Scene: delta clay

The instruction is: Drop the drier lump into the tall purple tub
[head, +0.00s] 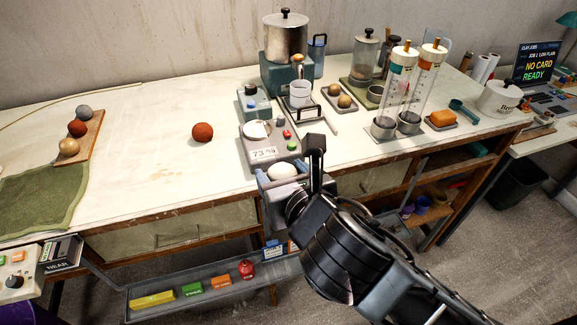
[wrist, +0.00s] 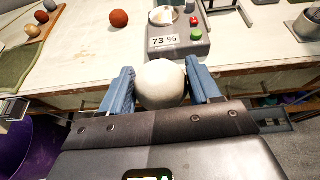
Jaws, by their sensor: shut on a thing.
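My gripper (head: 283,178) is shut on a round white lump (head: 283,171) in front of the table's front edge. In the wrist view the white lump (wrist: 162,83) sits between the two blue fingers. A rust-red lump (head: 202,132) rests on the table to the left, and it also shows in the wrist view (wrist: 119,18). A grey meter with a pan (head: 268,152) stands just behind my gripper and reads 73 %. A purple tub (wrist: 32,148) is on the floor at lower left in the wrist view; only a corner of purple (head: 17,310) shows in the head view.
A wooden board (head: 90,140) with three small lumps and a green cloth (head: 42,197) lie at the left. A control box (head: 20,265) is at lower left. A tray (head: 165,308) of coloured blocks hangs below the table front. Tall clear cylinders (head: 390,100) stand at right.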

